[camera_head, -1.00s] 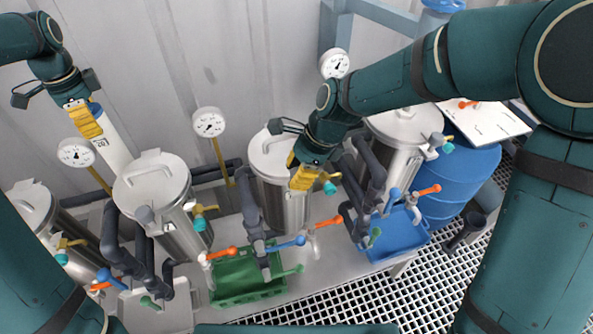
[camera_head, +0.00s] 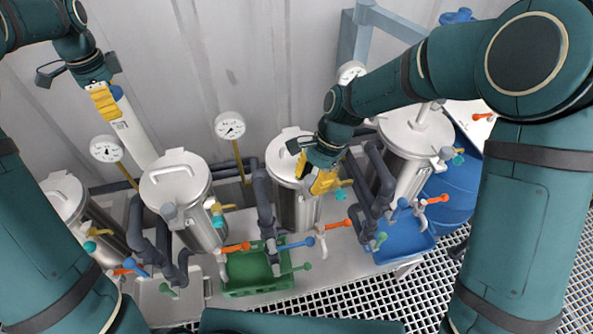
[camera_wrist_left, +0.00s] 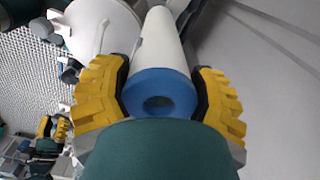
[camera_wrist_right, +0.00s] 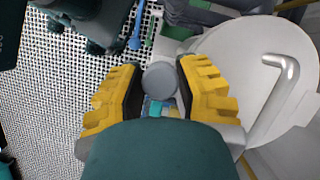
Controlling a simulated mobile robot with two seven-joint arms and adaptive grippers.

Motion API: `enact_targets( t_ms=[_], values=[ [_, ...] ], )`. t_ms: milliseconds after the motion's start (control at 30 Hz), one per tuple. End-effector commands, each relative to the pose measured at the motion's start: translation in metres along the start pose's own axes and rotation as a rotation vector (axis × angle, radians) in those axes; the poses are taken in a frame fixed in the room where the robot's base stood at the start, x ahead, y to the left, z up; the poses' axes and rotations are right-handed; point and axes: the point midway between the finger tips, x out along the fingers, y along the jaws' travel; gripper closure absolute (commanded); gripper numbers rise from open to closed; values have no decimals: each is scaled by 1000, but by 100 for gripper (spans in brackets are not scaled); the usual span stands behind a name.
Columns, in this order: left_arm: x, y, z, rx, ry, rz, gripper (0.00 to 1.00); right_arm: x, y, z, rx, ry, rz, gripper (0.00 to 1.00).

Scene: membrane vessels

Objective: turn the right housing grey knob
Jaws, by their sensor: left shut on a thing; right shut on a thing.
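My right gripper (camera_head: 324,181) is at the front upper side of the third steel housing (camera_head: 296,208) from the left. In the right wrist view its yellow fingers (camera_wrist_right: 160,88) are on both sides of a round grey knob (camera_wrist_right: 159,79), shut on it, beside the housing's white lid (camera_wrist_right: 250,75) with its bent handle. The fingers hide this knob in the head view. My left gripper (camera_head: 104,101) is shut on a white tube (camera_head: 136,141) with a blue end, which also shows in the left wrist view (camera_wrist_left: 158,99). The tube slants down behind the second housing (camera_head: 192,222).
Pressure gauges (camera_head: 229,126) stand behind the housings. Dark pipes and orange, blue and green valve handles (camera_head: 298,243) crowd the front. A green crate (camera_head: 247,279) and a blue crate (camera_head: 402,249) sit below. A blue barrel (camera_head: 450,195) stands at the right.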

Motion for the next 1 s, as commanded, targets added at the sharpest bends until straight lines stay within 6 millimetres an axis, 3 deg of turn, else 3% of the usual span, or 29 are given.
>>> enact_targets(
  t_ms=[400, 1000],
  values=[
    [-29, 0, 0, 0, 0, -1, 81, 0, 1, 1, -367, -3, 158, 100],
    [-46, 0, 0, 0, 0, -1, 81, 2, 2, 0, -820, -3, 344, 100]
  ],
)
